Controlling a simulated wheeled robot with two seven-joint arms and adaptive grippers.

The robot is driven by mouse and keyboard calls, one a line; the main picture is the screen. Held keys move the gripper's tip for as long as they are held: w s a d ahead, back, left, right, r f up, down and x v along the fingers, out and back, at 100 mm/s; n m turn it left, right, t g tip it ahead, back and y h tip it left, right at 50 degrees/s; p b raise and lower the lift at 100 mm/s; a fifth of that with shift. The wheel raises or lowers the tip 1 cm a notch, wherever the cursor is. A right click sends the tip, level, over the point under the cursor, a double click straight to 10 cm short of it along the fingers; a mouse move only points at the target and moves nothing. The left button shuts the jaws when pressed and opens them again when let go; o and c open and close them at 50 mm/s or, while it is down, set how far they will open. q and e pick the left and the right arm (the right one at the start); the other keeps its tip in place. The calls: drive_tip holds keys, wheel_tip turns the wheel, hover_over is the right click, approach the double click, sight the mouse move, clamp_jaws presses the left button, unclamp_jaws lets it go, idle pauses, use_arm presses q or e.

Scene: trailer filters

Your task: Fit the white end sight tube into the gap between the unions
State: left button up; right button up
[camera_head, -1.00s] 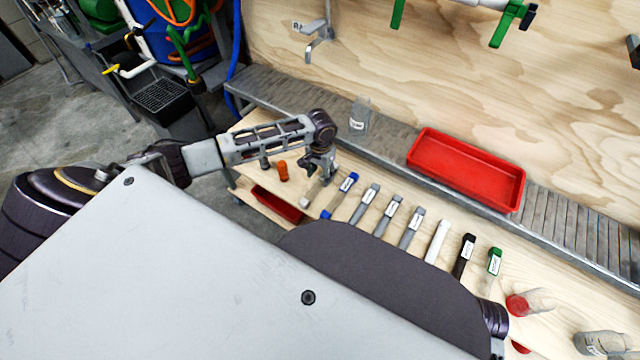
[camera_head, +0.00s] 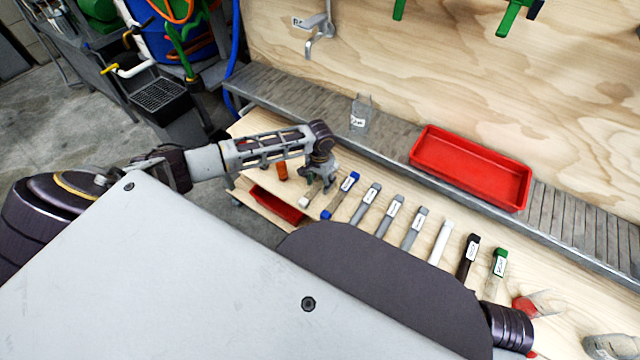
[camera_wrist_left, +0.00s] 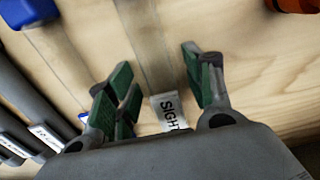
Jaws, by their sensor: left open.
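The white end sight tube (camera_head: 305,202) lies on the wooden bench at the left end of a row of tubes. Its white end shows below my left gripper (camera_head: 325,184), which hides its upper part. In the left wrist view, my left gripper (camera_wrist_left: 160,88) is open, with its green-padded fingers on either side of a clear tube (camera_wrist_left: 150,45) with a "SIGHT" label. There is space between the fingers and the tube. I cannot make out the gap or the unions. My right gripper is not in view.
Beside it lie a blue-ended tube (camera_head: 341,195), grey tubes, a white one (camera_head: 440,242), a black one (camera_head: 468,256) and a green-ended one (camera_head: 499,262). An orange piece (camera_head: 282,172) stands to the left. A red tray (camera_head: 471,190) sits on the conveyor behind.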

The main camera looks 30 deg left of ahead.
sight(320, 181)
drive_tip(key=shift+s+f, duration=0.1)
use_arm(q)
drive_tip(key=c, duration=0.7)
clamp_jaws()
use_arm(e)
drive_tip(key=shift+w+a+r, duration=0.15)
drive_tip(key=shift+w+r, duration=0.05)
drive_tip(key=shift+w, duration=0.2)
use_arm(q)
drive_tip(key=shift+r, duration=0.1)
drive_tip(key=shift+r+p, duration=0.4)
drive_tip(key=shift+r, duration=0.3)
wheel_tip(320, 181, up, 7)
drive_tip(key=p, duration=0.2)
drive_tip(key=shift+r+p, duration=0.1)
drive_tip(key=shift+p, duration=0.25)
drive_tip(key=shift+r, duration=0.65)
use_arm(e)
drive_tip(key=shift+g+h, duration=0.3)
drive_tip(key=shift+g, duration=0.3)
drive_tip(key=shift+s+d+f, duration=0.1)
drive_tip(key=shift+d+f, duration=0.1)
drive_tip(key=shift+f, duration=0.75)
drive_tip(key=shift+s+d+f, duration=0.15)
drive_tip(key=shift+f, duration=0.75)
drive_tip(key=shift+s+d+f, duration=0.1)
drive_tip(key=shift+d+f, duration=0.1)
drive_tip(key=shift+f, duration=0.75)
